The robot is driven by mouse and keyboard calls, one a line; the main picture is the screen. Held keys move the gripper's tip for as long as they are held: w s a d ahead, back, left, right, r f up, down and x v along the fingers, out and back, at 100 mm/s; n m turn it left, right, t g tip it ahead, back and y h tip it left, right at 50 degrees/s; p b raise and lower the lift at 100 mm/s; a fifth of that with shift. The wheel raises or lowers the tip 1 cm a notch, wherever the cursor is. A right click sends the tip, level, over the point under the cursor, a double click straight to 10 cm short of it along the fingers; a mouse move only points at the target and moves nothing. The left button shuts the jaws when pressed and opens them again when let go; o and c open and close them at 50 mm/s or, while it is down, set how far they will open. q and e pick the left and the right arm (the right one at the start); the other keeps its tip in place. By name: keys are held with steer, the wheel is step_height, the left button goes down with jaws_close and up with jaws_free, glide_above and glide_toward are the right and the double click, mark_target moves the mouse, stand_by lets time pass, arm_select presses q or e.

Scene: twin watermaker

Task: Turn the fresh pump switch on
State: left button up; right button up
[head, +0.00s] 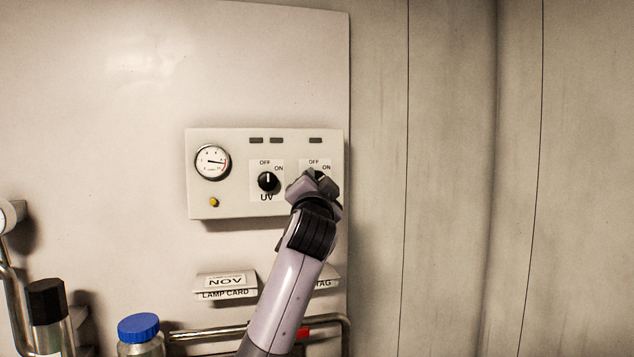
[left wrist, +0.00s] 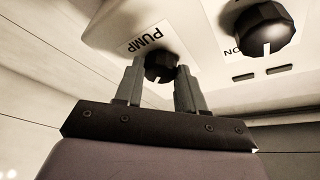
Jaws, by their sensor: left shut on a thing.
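The pump switch (left wrist: 161,66) is a round black knob with a white pointer mark, above the word PUMP in the panel's own orientation. My left gripper (left wrist: 160,85) is shut on this knob, one finger on each side. In the head view my left gripper (head: 316,182) covers most of the knob, and the OFF and ON labels show above it. In the wrist view the pointer faces the lower edge of the picture; I cannot tell its exact setting. My right gripper is not in view.
The control box (head: 225,203) carries a gauge (head: 212,162), a yellow button (head: 214,202), dark indicators and the UV knob (head: 268,182), pointing to OFF, close left of my gripper. Below are a lamp card (head: 226,284), a pipe (head: 210,334) and a blue-capped jar (head: 140,328).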

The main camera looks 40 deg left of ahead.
arm_select(q)
steer(key=shift+m, duration=0.6)
steer(key=o, duration=1.1)
steer(key=shift+c, duration=0.2)
steer(key=b+v, duration=0.2)
steer(key=v, duration=0.5)
steer(key=shift+s, duration=0.15)
steer(key=shift+r, duration=0.1)
